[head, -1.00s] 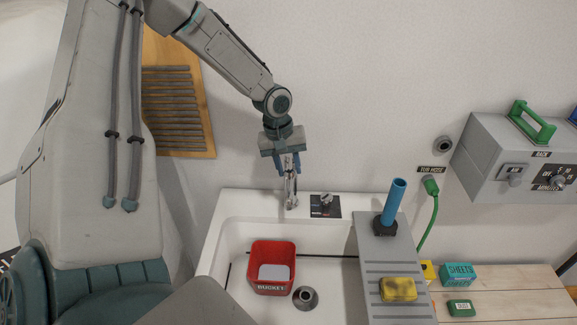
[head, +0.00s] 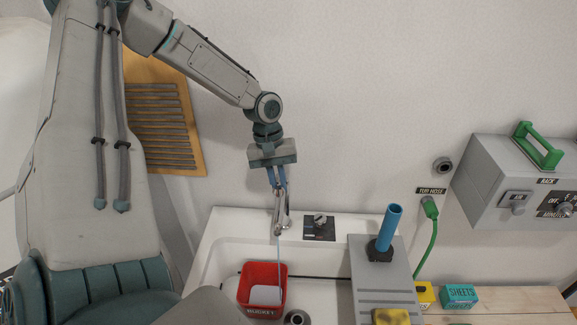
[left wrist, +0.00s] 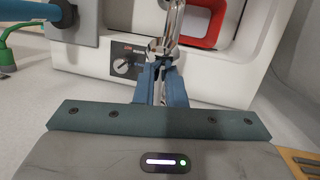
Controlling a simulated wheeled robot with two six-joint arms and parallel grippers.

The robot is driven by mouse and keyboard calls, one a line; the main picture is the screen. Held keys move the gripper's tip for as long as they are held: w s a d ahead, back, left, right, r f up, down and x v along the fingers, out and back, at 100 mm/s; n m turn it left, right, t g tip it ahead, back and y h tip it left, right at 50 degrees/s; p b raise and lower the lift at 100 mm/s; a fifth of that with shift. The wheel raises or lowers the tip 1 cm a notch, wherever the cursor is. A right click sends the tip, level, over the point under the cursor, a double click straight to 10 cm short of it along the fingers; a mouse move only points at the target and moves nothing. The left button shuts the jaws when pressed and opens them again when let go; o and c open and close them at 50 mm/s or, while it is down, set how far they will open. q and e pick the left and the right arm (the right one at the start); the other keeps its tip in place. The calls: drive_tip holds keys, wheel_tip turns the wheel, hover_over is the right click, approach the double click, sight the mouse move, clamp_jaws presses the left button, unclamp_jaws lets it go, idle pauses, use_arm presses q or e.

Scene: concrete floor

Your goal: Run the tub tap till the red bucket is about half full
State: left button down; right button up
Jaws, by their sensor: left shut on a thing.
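The chrome tub tap (head: 282,212) stands at the back rim of the white tub (head: 228,226). My left gripper (head: 277,186) is shut on the top of the tap, apparently its lever; the fingers hide part of it. The left wrist view shows the blue fingertips (left wrist: 160,80) closed at the tap (left wrist: 167,38). A thin stream of water (head: 279,252) runs from the spout into the red bucket (head: 245,288). The bucket stands upright in the tub, with a pale flat patch inside; I cannot tell its water level. My right gripper is out of view.
A dark plate with a knob (head: 319,227) sits beside the tap. A grey ribbed board (head: 365,288) with a blue upright tube (head: 391,228) and a yellow sponge (head: 391,317) crosses the tub's right side. A green hose (head: 428,240) hangs on the wall.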

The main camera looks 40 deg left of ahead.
use_arm(q)
drive_tip(key=shift+w+f, duration=0.1)
drive_tip(key=shift+f, duration=0.05)
drive_tip(key=shift+r+h, duration=0.25)
drive_tip(key=shift+h, duration=0.05)
drive_tip(key=shift+r, duration=0.2)
drive_tip(key=c, duration=1.9)
unclamp_jaws()
drive_tip(key=shift+c, duration=0.2)
drive_tip(key=o, duration=0.3)
drive_tip(key=shift+r, duration=0.1)
drive_tip(key=shift+o, duration=0.7)
drive_tip(key=shift+s+d+r, duration=0.15)
drive_tip(key=shift+s, duration=0.2)
drive_tip(key=shift+w, duration=0.15)
drive_tip(key=shift+w+a+r, duration=0.1)
drive_tip(key=shift+a+r, duration=0.1)
drive_tip(key=shift+r, duration=0.15)
drive_tip(key=p+v, duration=0.7)
drive_tip(key=v, duration=0.3)
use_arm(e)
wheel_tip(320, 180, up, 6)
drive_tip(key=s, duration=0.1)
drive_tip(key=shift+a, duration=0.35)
use_arm(q)
drive_tip(key=shift+d, duration=0.2)
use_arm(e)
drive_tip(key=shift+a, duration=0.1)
